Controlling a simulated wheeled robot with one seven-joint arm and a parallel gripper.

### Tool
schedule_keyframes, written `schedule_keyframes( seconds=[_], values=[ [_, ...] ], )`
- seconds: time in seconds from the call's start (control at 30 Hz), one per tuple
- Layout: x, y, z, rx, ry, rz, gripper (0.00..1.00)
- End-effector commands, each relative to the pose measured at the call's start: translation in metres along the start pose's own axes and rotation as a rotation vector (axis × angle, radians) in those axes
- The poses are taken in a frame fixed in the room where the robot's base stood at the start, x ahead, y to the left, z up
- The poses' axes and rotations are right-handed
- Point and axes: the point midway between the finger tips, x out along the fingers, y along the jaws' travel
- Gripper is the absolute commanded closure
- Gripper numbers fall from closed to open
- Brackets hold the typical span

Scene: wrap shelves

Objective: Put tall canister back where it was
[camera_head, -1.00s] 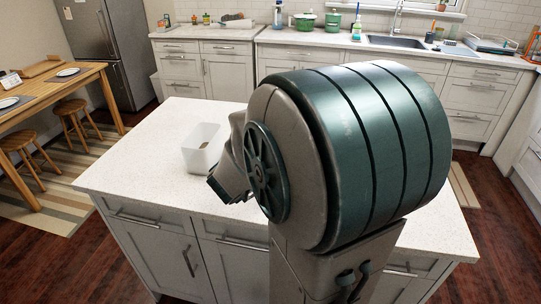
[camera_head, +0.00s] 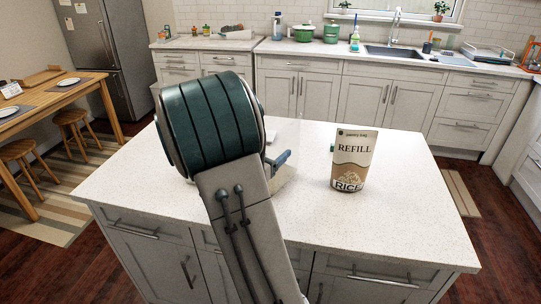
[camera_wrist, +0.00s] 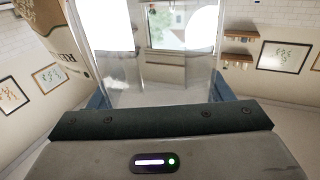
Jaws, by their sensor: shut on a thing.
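The tall canister (camera_wrist: 150,97) is clear and see-through. In the wrist view it fills the space between the two blue fingers of my gripper (camera_wrist: 160,100), which is shut on it. In the head view the clear canister (camera_head: 288,133) shows faintly to the right of my arm, over the white island top. A blue finger of my gripper (camera_head: 280,160) shows against it. My arm hides the canister's left part. I cannot tell whether its base touches the counter.
A rice refill pouch (camera_head: 353,160) stands upright on the island (camera_head: 410,215), right of the canister; it also shows in the wrist view (camera_wrist: 58,38). The island's right part is clear. The back counter (camera_head: 300,47) holds green pots (camera_head: 303,30) and a sink (camera_head: 395,52).

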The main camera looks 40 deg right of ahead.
Motion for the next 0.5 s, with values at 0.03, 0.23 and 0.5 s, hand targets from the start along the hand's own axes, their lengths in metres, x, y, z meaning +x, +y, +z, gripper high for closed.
schedule_keyframes(
  seconds=[0.03, 0.23, 0.5],
  values=[
    [0.000, 0.000, 0.006, -0.002, 0.002, 0.001, 0.65],
    [0.001, 0.000, 0.013, 0.003, 0.002, 0.001, 0.65],
    [0.000, 0.000, 0.017, 0.003, 0.002, 0.001, 0.65]
  ],
)
